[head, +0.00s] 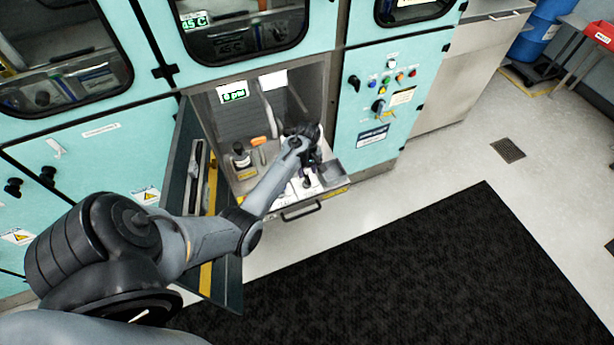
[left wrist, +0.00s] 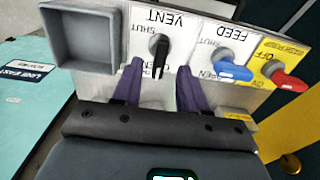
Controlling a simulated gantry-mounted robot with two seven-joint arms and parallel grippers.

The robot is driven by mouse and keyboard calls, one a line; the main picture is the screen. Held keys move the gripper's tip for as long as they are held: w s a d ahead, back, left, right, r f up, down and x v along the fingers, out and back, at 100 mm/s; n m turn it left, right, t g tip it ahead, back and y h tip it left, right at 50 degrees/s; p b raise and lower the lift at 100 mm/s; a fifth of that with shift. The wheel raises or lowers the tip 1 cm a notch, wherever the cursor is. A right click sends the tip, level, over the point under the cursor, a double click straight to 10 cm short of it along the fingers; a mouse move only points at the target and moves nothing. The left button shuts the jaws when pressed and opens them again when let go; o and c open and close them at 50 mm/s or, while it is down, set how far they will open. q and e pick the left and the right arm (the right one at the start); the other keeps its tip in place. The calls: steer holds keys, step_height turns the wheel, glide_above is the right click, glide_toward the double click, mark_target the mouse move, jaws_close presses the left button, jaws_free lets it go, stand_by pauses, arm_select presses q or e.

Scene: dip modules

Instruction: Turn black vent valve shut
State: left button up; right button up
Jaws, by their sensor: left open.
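The black vent valve (left wrist: 159,52) sits below the upside-down VENT label on a pale panel in the left wrist view. Its handle points down the picture, toward a partly hidden label that seems to read OPEN; a SHUT label is to its left. My left gripper (left wrist: 157,74) is open, its two purple fingers on either side of the handle, with visible gaps. In the head view my left gripper (head: 306,172) is inside the open cabinet bay, over the pale panel, and the arm hides much there. My right gripper is not in view.
The blue FEED valve (left wrist: 232,71) and a red-handled valve (left wrist: 288,82) are right of the vent valve. A grey square tray (left wrist: 84,38) is to its left. In the bay stand a dark bottle (head: 240,157) and an orange item (head: 258,141). An open door (head: 180,160) flanks it.

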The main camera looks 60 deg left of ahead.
mark_target(307, 176)
arm_select(q)
steer(key=shift+f+b, duration=0.3)
steer(key=shift+f, duration=1.45)
jaws_close()
